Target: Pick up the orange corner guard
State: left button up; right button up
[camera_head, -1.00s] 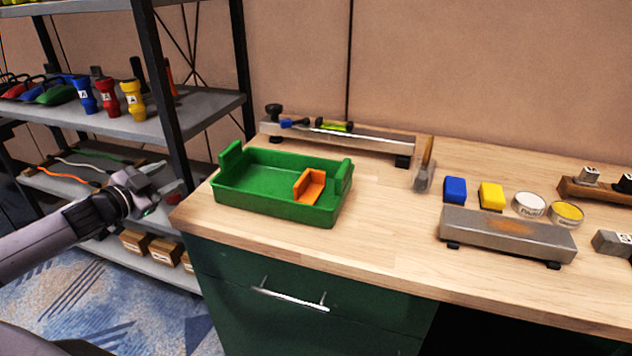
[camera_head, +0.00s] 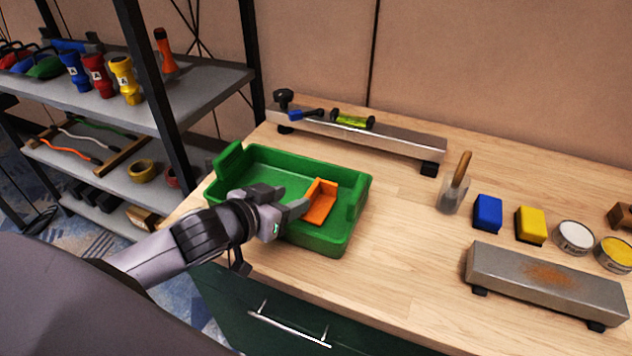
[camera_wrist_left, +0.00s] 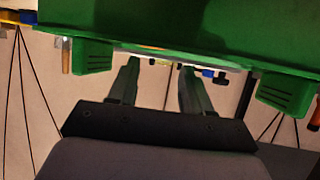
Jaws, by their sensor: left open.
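The orange corner guard (camera_head: 320,203) is an L-shaped piece lying inside the green tray (camera_head: 352,222), near the tray's right end. My left gripper (camera_head: 290,200) is open and empty, over the left part of the tray with its fingers pointing right toward the corner guard. In the left wrist view, the two fingers of my left gripper (camera_wrist_left: 156,85) stand apart beside the green tray (camera_wrist_left: 90,25), and I cannot make out the corner guard there. My right gripper is not in view.
A metal rail (camera_head: 390,142) with a level lies behind the tray. A brush (camera_head: 455,185), blue block (camera_head: 488,212), yellow block (camera_head: 530,225), cans and a rusty metal bar (camera_head: 545,283) are to the right. A loaded shelf (camera_head: 190,100) stands left. Bench between tray and bar is clear.

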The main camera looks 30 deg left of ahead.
aim_at(308, 194)
pick_arm(q)
jog(key=shift+w+d+f, duration=0.25)
jog(key=shift+w+f, duration=0.15)
jog(key=shift+w, duration=0.2)
jog(key=shift+x, duration=2.7)
jog(key=shift+a+f, duration=0.15)
jog(key=shift+f, duration=0.05)
jog(key=shift+c, duration=0.3)
grip_shut()
